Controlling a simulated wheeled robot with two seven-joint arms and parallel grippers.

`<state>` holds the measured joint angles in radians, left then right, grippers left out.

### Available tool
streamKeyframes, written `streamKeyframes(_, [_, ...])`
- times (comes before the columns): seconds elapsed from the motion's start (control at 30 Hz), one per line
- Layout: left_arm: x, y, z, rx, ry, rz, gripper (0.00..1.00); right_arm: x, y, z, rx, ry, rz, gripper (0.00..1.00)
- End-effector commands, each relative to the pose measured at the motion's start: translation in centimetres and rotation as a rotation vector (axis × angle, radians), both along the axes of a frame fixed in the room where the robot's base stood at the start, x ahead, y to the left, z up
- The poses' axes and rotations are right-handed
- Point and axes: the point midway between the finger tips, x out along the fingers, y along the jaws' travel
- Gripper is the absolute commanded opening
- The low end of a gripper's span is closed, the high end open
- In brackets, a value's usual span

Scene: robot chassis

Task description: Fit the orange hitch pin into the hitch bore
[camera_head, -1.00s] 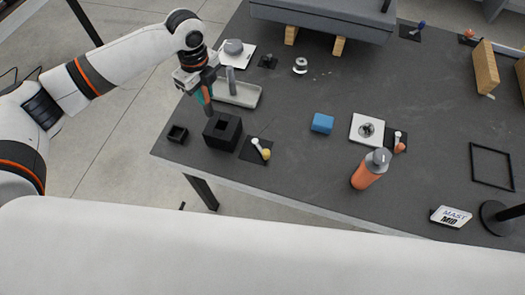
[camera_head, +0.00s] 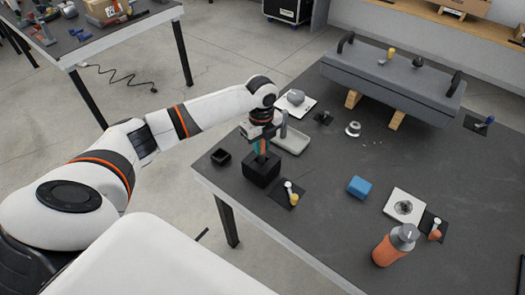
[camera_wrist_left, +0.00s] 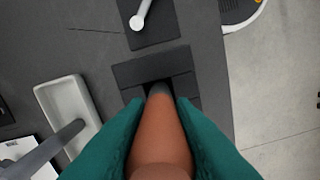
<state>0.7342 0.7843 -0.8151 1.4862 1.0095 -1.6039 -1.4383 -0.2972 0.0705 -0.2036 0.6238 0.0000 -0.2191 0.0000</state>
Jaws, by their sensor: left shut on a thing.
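My left gripper (camera_head: 261,147) has teal fingers and is shut on the orange hitch pin (camera_wrist_left: 160,135), which has a dark tip. The black block (camera_head: 258,175) with a square opening, which I take to be the hitch bore, stands near the table's left corner. My gripper is right above it. In the left wrist view the pin's dark tip lies over the opening of the block (camera_wrist_left: 145,68). I cannot tell how deep the tip is in it. My right gripper is not in view.
A pale tray (camera_head: 293,140) is close behind the gripper, with a grey upright cylinder. A small black open box (camera_head: 221,157) is left of the block. A mat with a yellow-ended lever (camera_head: 291,194) is right of it. A blue block (camera_head: 359,187) and orange bottle (camera_head: 395,246) stand farther right.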

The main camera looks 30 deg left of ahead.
Motion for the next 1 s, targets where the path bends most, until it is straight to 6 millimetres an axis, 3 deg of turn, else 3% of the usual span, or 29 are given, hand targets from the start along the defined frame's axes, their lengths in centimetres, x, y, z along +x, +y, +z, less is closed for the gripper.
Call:
streamKeyframes(0.2, [-0.1,0.0,-2.9,0.000,0.003,0.000,0.00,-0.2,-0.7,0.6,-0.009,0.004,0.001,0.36])
streamKeyframes(0.57, [0.0,-0.1,-3.5,0.000,0.000,-0.001,0.00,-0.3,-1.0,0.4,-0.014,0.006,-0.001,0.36])
streamKeyframes(0.6, [-0.1,-0.1,-3.6,0.000,0.001,-0.001,0.24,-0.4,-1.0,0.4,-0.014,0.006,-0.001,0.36])
streamKeyframes(0.73, [-0.1,-0.1,-3.5,0.000,0.001,-0.002,0.44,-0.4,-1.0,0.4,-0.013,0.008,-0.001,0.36])
streamKeyframes(1.0, [0.0,-0.1,-3.4,0.000,0.000,-0.001,0.44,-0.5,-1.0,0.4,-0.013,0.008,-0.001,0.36])
